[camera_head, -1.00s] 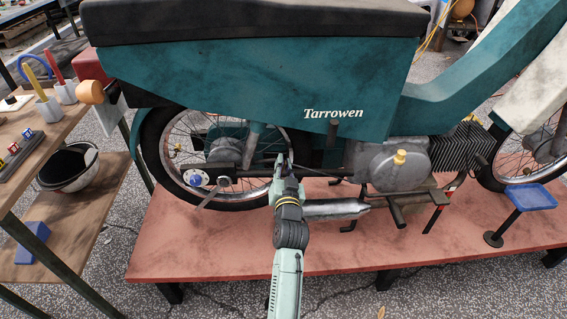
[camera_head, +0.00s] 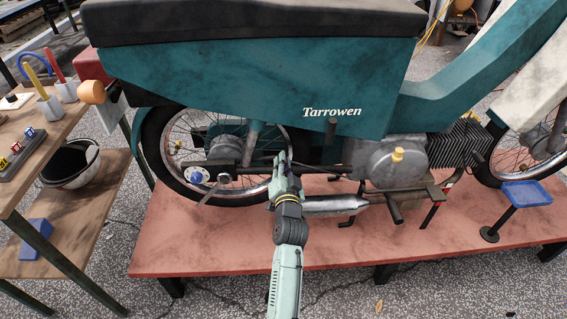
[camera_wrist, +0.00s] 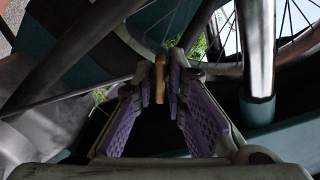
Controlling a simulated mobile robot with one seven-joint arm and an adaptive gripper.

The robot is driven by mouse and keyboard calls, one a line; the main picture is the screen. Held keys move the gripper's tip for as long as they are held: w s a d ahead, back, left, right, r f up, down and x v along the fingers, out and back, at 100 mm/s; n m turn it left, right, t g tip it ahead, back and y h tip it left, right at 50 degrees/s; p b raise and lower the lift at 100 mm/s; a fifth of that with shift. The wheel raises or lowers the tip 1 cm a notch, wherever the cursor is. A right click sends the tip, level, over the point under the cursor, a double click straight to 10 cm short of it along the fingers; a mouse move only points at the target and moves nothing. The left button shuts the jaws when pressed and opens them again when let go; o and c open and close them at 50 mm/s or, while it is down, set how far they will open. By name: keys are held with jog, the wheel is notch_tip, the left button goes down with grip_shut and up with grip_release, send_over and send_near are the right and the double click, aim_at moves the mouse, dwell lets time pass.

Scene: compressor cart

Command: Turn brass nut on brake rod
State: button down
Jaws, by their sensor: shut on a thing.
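The brass nut (camera_wrist: 160,80) shows in the wrist view as a small upright tan-gold piece between the tips of my gripper (camera_wrist: 166,85). The purple ribbed pads stand on either side of it, and the jaws are shut on it. In the head view my gripper (camera_head: 282,163) reaches to the lower side of the teal motorbike (camera_head: 240,80), just right of the rear wheel's hub. The nut is hidden there by the gripper. A thin dark rod (camera_wrist: 85,95) runs in from the left in the wrist view; I cannot tell if it is the brake rod.
The silver exhaust (camera_head: 335,204) lies just right of my wrist, with the engine (camera_head: 390,163) beyond. Spokes and frame tubes (camera_wrist: 258,60) crowd the gripper. The bike stands on a red platform (camera_head: 220,255). A wooden bench (camera_head: 45,150) stands at left.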

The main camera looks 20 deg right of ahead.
jog(key=c, duration=1.8)
grip_release()
jog(key=shift+o, duration=0.2)
jog(key=v, duration=0.7)
jog(key=shift+s, duration=0.25)
jog(key=shift+a, duration=0.1)
